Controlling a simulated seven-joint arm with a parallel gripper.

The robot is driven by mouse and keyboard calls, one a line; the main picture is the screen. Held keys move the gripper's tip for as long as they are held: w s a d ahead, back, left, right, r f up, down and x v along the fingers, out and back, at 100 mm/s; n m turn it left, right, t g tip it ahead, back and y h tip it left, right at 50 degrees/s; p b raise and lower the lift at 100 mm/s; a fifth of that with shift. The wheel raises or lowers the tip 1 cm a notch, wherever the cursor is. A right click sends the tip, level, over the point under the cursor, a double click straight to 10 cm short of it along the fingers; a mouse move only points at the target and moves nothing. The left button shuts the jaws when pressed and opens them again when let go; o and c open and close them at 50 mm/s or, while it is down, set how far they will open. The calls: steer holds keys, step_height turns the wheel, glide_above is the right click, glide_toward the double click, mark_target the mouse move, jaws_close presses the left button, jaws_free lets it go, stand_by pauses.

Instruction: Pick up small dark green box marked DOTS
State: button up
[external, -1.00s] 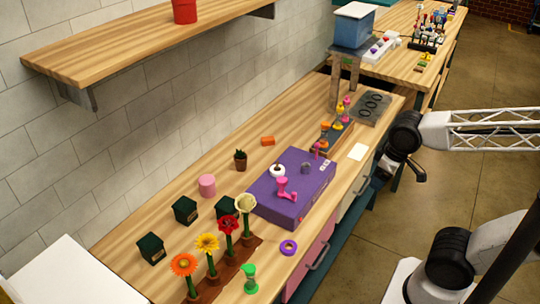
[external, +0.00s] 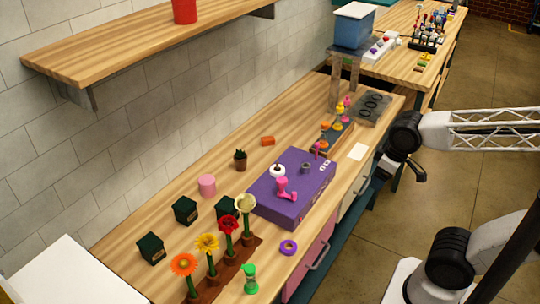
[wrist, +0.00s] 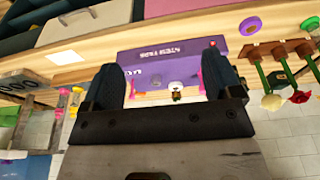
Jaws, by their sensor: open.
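Three small dark green boxes stand on the wooden bench in the external view: a front one (external: 151,249), a middle one (external: 185,210) and one (external: 225,207) partly behind the red flower. Their markings are too small to read, so I cannot tell which says DOTS. My gripper (external: 412,172) is off the bench's right edge, far from all three boxes. In the wrist view my gripper (wrist: 164,82) has its two dark fingers apart with nothing held between them.
A purple box (external: 265,196) with small items on it lies mid-bench. Several potted flowers (external: 207,243) stand in front of the green boxes. A pink cylinder (external: 207,185), small cactus (external: 240,160) and purple ring (external: 288,247) are nearby. A shelf (external: 140,48) overhangs the bench's back.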

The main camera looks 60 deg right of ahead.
steer(key=shift+o, duration=0.2)
steer(key=shift+o, duration=1.1)
